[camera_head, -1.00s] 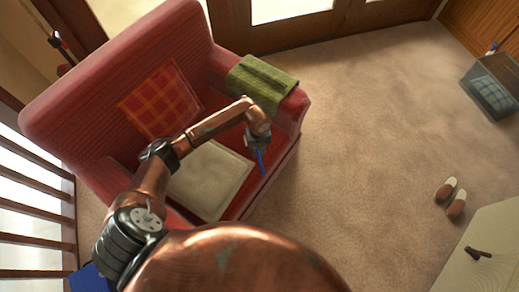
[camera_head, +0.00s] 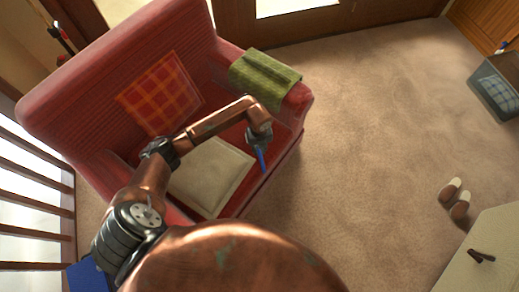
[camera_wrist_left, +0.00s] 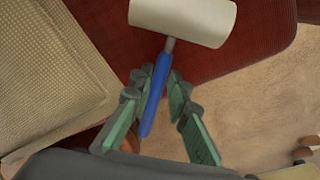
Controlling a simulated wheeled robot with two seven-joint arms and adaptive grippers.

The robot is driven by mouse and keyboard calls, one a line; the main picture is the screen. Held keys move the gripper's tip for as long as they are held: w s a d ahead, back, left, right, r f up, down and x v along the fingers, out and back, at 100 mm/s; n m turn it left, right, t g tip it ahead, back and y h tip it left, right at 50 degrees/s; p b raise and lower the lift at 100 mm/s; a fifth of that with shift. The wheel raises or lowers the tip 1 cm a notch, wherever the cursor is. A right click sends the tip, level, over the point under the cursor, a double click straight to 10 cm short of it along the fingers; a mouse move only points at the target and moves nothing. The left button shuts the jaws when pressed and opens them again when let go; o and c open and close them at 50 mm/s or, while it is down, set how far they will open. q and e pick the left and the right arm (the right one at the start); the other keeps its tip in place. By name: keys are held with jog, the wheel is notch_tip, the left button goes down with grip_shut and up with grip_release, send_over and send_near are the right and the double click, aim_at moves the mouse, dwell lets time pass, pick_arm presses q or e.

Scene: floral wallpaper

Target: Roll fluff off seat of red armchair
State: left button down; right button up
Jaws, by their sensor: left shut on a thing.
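The red armchair (camera_head: 120,60) fills the left of the head view. A cream cushion (camera_head: 212,178) lies on its seat, and red seat fabric shows in the wrist view (camera_wrist_left: 105,30). My left gripper (camera_head: 260,138) is over the seat's right front part. In the wrist view my left gripper (camera_wrist_left: 158,88) is shut on the blue handle of a lint roller (camera_wrist_left: 185,18). The roller's white roll is over or against the red fabric; contact is unclear. In the head view only its blue handle (camera_head: 262,160) shows. I see no fluff. My right gripper is not in view.
A plaid cushion (camera_head: 160,92) leans on the backrest and a green cloth (camera_head: 265,78) covers the right armrest. Slippers (camera_head: 459,207), a basket (camera_head: 496,90) and a pale cabinet (camera_head: 490,225) stand at the right. Railings (camera_head: 35,195) are at the left. The middle carpet is clear.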

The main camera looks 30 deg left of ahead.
pick_arm(q)
jog(key=shift+f+b, duration=0.35)
jog(key=shift+f, duration=0.65)
dwell(0.3)
jog(key=shift+w, duration=0.1)
